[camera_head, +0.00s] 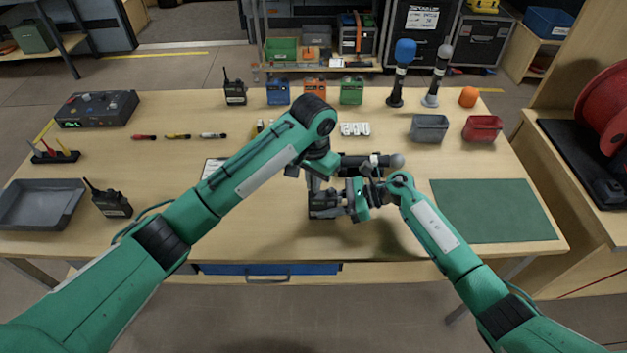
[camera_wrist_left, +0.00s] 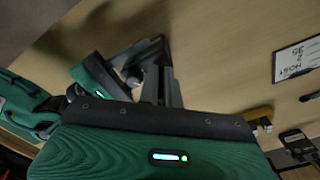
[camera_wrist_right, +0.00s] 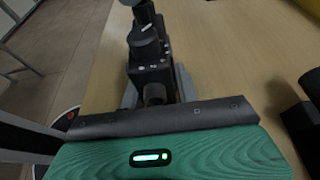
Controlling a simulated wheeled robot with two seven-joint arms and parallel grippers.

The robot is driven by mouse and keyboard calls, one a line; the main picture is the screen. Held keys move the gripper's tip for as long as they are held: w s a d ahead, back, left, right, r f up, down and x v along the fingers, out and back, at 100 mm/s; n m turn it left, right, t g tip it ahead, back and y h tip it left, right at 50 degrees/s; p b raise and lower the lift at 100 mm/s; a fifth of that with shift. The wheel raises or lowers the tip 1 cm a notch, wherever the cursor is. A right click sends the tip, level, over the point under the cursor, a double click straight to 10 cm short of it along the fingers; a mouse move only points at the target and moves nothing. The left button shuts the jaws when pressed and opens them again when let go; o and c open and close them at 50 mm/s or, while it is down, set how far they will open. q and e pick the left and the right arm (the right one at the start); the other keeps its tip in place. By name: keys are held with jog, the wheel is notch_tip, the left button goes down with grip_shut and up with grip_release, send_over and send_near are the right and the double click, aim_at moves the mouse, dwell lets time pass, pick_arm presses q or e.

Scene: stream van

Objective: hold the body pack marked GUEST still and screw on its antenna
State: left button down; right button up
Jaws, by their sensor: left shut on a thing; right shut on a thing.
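The body pack (camera_head: 322,205) is a small dark box near the table's middle. In the right wrist view the pack (camera_wrist_right: 150,70) shows knobs on top, between my fingers. My right gripper (camera_head: 340,207) comes from the right and is shut on it. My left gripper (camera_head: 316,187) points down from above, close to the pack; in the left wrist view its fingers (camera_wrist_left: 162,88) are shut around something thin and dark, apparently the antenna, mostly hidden. I cannot tell whether antenna and pack touch. The GUEST marking is not legible.
A microphone (camera_head: 370,160) lies just behind my grippers. Other radios with antennas stand at the left (camera_head: 110,203) and back left (camera_head: 235,93). A grey tray (camera_head: 40,222) is at far left. A green mat (camera_head: 495,210) leaves free room at right.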

pick_arm(q)
jog(key=m, duration=0.6)
jog(key=shift+m, duration=0.4)
jog(key=c, duration=1.5)
grip_release()
notch_tip(320, 180, up, 12)
pick_arm(e)
jog(key=o, duration=1.2)
jog(key=shift+d, duration=0.1)
